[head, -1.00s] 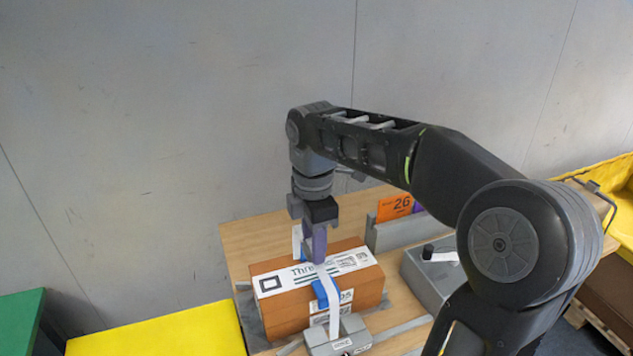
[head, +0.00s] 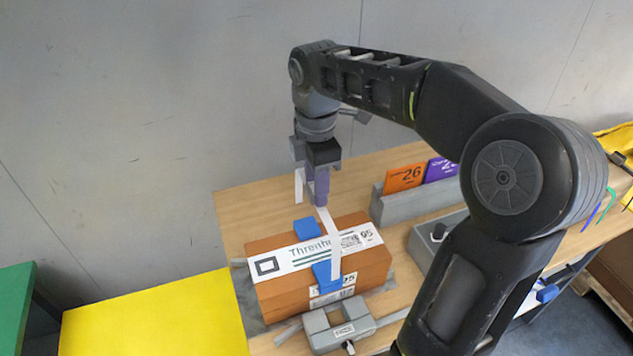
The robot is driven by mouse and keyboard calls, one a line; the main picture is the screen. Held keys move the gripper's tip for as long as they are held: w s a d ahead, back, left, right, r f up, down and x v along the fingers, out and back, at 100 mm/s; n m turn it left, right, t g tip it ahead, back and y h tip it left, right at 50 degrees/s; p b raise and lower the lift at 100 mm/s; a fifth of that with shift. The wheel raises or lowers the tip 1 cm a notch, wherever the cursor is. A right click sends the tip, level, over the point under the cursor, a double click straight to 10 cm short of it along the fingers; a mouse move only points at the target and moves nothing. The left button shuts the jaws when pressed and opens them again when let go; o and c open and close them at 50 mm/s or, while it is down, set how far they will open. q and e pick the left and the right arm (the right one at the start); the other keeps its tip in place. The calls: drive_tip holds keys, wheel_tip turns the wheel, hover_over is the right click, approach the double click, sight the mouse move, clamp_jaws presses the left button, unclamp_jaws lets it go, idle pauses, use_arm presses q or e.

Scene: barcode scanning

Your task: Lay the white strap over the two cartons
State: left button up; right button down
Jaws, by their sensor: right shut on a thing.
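Brown cartons (head: 283,292) sit together on the wooden table, with a seam suggesting one stacked on the other. A printed white label band crosses the top. Blue pieces (head: 305,229) lie at the far and near edges of the top. My right gripper (head: 318,200), with purple fingers, is shut on the white strap (head: 329,232) above the far side of the cartons. One strap length runs down toward the near edge of the cartons; a short tail hangs to the left of the fingers. I cannot tell whether the strap touches the cartons. My left gripper is out of view.
A grey clamp-like block (head: 338,328) lies in front of the cartons. A grey holder with orange (head: 404,179) and purple cards stands at the back right. A grey box (head: 425,246) is partly behind my right arm. A yellow surface (head: 150,318) lies left.

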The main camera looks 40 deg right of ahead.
drive_tip(key=shift+f, duration=2)
drive_tip(key=shift+f+b, duration=4.5)
drive_tip(key=shift+f, duration=1.55)
drive_tip(key=c, duration=0.9)
unclamp_jaws()
drive_tip(key=shift+o, duration=0.2)
wheel_tip(320, 180, up, 8)
